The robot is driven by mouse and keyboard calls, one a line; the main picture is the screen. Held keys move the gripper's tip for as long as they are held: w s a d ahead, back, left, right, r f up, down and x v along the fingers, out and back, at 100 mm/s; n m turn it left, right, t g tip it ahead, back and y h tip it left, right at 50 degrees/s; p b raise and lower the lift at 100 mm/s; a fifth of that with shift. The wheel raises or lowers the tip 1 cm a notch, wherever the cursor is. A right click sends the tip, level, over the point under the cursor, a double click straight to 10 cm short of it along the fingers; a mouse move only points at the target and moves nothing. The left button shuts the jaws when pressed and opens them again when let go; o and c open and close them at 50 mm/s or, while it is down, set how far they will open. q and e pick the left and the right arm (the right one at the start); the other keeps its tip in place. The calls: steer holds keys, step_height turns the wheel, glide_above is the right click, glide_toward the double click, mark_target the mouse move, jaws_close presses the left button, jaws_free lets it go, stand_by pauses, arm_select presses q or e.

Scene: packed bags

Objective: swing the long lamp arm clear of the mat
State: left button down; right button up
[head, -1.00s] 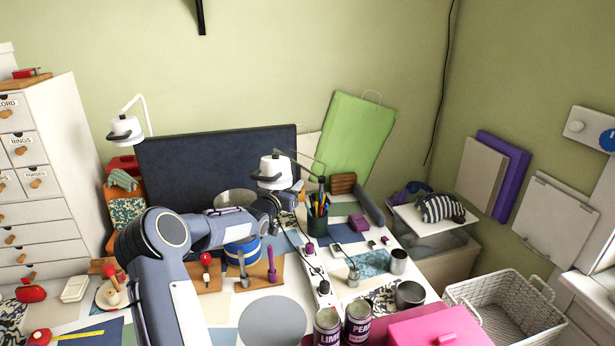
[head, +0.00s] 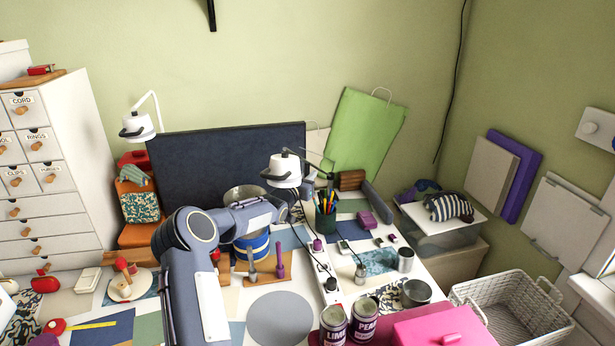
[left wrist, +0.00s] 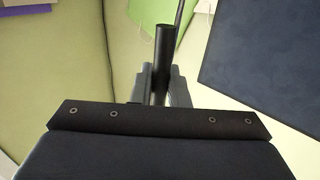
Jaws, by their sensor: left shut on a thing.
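The long-arm lamp has a white head (head: 284,172) above the back of the desk, with its thin dark arm (head: 318,160) running right towards the green bag. My left gripper (head: 290,194) is just below and beside the lamp head, partly hidden by its own arm. In the left wrist view, its fingers (left wrist: 160,84) are shut on a dark upright cylindrical piece (left wrist: 166,48), apparently part of the lamp. A round grey mat (head: 280,318) lies on the desk in front, with nothing standing on it. My right gripper is not in view.
A pen cup (head: 326,222) stands close to the right of the gripper. A blue-banded tin (head: 252,246) is beside my left arm. A dark board (head: 225,160) stands behind. Two paint cans (head: 334,324) and a pink box (head: 445,328) are at the front right.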

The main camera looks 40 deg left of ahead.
arm_select(q)
steer(key=shift+w+d+f+b, duration=0.15)
steer(key=shift+d+b, duration=0.15)
steer(key=shift+b, duration=0.2)
steer(key=w+d+b, duration=0.5)
steer(key=w+d, duration=1.1)
steer(key=d, duration=0.2)
steer(key=shift+b, duration=0.35)
steer(key=shift+w, duration=0.1)
